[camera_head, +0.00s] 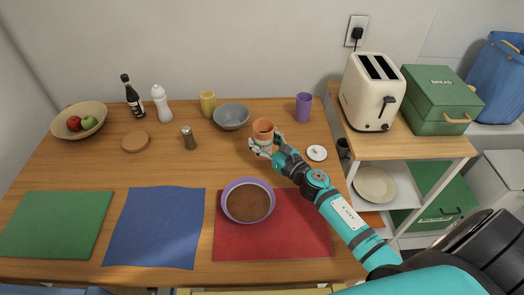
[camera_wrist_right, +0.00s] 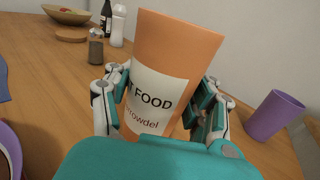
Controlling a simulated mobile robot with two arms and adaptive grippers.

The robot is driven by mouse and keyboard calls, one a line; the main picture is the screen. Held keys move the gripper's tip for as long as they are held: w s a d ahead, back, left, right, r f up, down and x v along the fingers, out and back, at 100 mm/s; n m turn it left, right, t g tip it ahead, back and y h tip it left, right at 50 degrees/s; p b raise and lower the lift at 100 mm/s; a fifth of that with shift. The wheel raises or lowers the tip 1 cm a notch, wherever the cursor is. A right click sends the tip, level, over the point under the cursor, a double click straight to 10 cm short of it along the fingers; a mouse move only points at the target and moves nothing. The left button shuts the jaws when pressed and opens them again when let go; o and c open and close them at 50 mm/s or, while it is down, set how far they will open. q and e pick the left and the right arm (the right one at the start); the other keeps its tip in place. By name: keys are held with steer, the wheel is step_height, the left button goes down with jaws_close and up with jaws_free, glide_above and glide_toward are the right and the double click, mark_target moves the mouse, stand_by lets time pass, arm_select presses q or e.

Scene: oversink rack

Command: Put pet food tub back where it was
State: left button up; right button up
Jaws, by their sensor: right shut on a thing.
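The pet food tub (camera_head: 263,126) is an orange cup-like tub with a white label, near the middle back of the table. My right gripper (camera_head: 267,145) is shut around it, and its fingers press on both sides of the tub (camera_wrist_right: 165,75) in the right wrist view. The label there reads "FOOD". The tub looks open at the top and roughly upright. I cannot tell whether its base touches the table. A round white lid with a knob (camera_head: 317,152) lies to the right of the tub. My left gripper is not in view.
A purple bowl with brown contents (camera_head: 248,201) stands on the red mat (camera_head: 300,235). A grey bowl (camera_head: 231,117) and yellow cup (camera_head: 208,104) are left of the tub, a purple cup (camera_head: 303,107) right. A side shelf holds a toaster (camera_head: 372,95).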

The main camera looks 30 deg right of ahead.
mark_target(262, 147)
step_height(262, 147, down, 3)
steer(key=shift+f+b, duration=0.2)
steer(key=shift+b, duration=0.25)
steer(key=shift+f, duration=0.1)
steer(key=o, duration=1.5)
steer(key=shift+o, duration=0.2)
